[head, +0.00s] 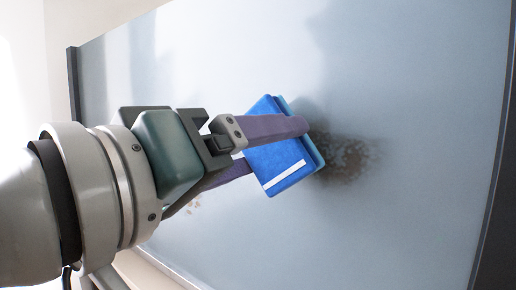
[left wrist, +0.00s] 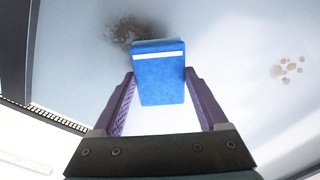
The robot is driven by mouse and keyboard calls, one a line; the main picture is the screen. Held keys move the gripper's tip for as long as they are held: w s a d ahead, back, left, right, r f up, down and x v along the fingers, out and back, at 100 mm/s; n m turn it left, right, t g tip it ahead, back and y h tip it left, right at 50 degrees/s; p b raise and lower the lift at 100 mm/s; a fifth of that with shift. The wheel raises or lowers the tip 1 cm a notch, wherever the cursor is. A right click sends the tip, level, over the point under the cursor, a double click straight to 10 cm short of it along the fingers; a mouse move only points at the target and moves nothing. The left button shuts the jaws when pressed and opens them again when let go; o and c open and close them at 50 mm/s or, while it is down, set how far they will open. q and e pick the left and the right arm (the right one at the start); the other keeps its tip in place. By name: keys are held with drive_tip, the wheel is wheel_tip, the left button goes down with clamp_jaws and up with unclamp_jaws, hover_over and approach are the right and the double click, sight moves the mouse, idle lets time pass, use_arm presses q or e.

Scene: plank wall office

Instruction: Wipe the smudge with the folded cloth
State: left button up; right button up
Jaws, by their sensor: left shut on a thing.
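The folded cloth (head: 279,168) is blue with a white stripe near one edge and a lighter blue back layer. My left gripper (head: 276,150) is shut on it, with purple fingers on either side. The left wrist view shows the cloth (left wrist: 160,80) between the fingertips (left wrist: 160,82). The smudge (head: 352,157) is a dark brown speckled patch on the grey board, just right of the cloth and partly hidden by it. It also shows in the left wrist view (left wrist: 124,30), beyond the cloth's upper left. I cannot tell whether the cloth touches the board. My right gripper is not in view.
The grey board (head: 420,90) fills most of the head view, with dark frame edges at left and right. A fainter group of brown spots (left wrist: 288,70) shows at the right in the left wrist view. The board's surface around the smudge is otherwise clear.

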use_arm(q)
drive_tip(key=shift+x, duration=1)
